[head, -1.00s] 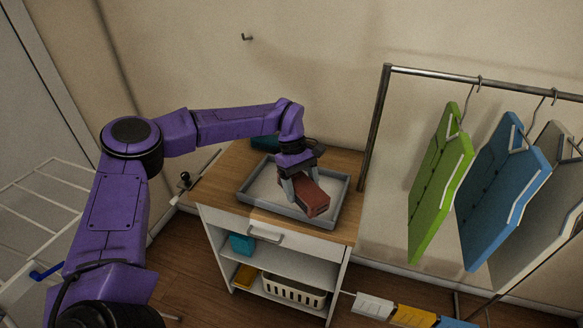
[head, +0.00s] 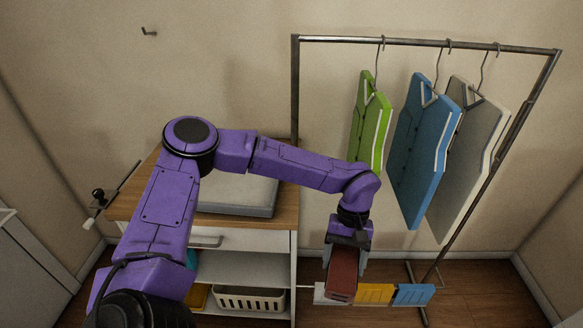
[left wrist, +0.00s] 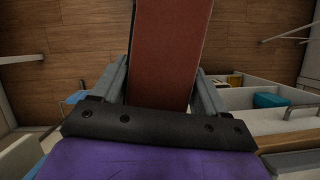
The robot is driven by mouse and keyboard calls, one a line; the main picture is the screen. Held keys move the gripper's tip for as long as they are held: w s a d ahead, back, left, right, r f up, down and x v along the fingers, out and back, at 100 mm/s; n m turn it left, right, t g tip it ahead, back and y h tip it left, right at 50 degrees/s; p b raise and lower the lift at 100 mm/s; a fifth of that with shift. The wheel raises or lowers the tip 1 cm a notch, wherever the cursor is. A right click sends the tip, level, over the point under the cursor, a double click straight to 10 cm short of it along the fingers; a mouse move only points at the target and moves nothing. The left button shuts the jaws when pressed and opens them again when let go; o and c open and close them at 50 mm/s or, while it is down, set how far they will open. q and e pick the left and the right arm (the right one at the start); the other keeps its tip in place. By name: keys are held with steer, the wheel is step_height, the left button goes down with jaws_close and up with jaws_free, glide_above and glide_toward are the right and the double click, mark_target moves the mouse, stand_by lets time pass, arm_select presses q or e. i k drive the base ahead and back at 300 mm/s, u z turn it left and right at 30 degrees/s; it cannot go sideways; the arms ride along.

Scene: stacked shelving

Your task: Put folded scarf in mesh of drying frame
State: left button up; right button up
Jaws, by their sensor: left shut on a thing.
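The folded scarf is a dark red block (head: 342,276). My left gripper (head: 345,252) is shut on it and holds it in the air, to the right of the wooden-topped cabinet and in front of the garment rail. In the left wrist view the scarf (left wrist: 170,50) sits between the two grey fingers, with the wooden floor beyond it. The drying frame does not show clearly in the views now. My right gripper is not in view.
A grey tray (head: 238,212) lies on the cabinet top (head: 288,205), partly behind my arm. A white basket (head: 248,299) is on the lower shelf. Green (head: 369,125), blue (head: 424,150) and grey (head: 462,160) garments hang from the rail (head: 420,43). Coloured cards (head: 374,294) sit low by it.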

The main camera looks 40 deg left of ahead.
mark_target(227, 185)
steer(key=z, duration=1.1)
steer(key=k, duration=1.15)
steer(key=u, duration=1.85)
